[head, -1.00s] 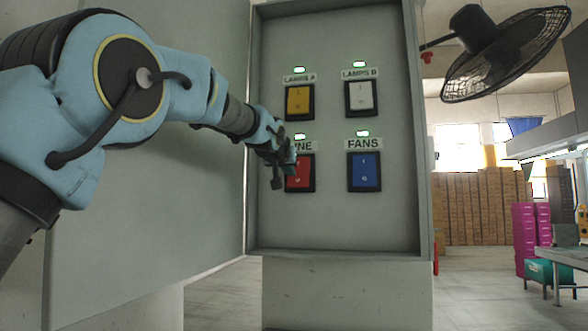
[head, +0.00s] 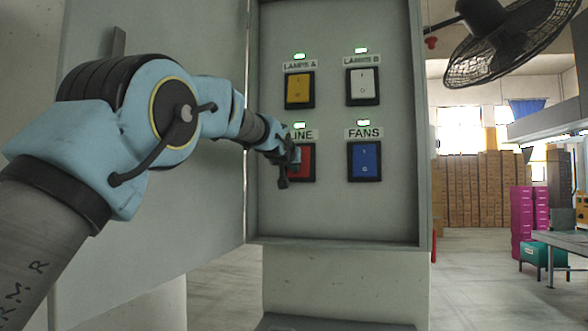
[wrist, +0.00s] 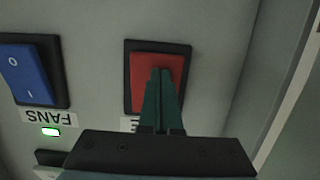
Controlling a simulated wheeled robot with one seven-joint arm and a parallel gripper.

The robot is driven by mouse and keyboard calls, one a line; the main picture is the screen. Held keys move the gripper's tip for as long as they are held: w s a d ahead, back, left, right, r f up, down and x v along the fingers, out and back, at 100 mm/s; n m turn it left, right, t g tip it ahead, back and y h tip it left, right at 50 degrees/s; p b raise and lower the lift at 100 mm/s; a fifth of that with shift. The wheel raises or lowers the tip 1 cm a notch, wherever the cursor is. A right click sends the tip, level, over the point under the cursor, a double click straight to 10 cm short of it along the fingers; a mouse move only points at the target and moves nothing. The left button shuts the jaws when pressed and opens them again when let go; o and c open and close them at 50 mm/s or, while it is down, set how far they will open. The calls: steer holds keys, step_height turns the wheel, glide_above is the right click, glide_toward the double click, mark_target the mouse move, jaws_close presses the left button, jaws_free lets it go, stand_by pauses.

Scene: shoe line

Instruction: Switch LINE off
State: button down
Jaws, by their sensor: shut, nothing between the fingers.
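The red LINE rocker switch (head: 307,162) is at the lower left of the grey panel, partly hidden by my gripper. Its green lamp (head: 299,125) is lit. The LINE label (head: 303,134) is partly covered. In the wrist view, which is upside down, the red rocker (wrist: 173,68) sits in its black frame. My gripper (head: 296,158) is shut and empty. In the wrist view its dark green fingertips (wrist: 160,72) lie over the rocker, toward the end away from the label. I cannot tell whether they touch it.
The blue FANS switch (head: 364,161) is right of LINE. The yellow LAMPS A switch (head: 300,89) and white LAMPS B switch (head: 362,86) are above. Their green lamps are lit. The cabinet's raised right edge (head: 425,150) borders the panel. A black fan (head: 505,45) hangs at right.

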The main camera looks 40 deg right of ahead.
steer(key=shift+f+b, duration=0.2)
steer(key=shift+b, duration=0.45)
steer(key=shift+d+f+t+h+b, duration=0.1)
steer(key=shift+f+t+h+b, duration=0.3)
steer(key=shift+b, duration=0.85)
steer(key=shift+w+d+f+b, duration=0.2)
steer(key=shift+d+f+b, duration=0.05)
steer(key=shift+b, duration=0.6)
steer(key=shift+r, duration=0.1)
steer(key=shift+a, duration=0.1)
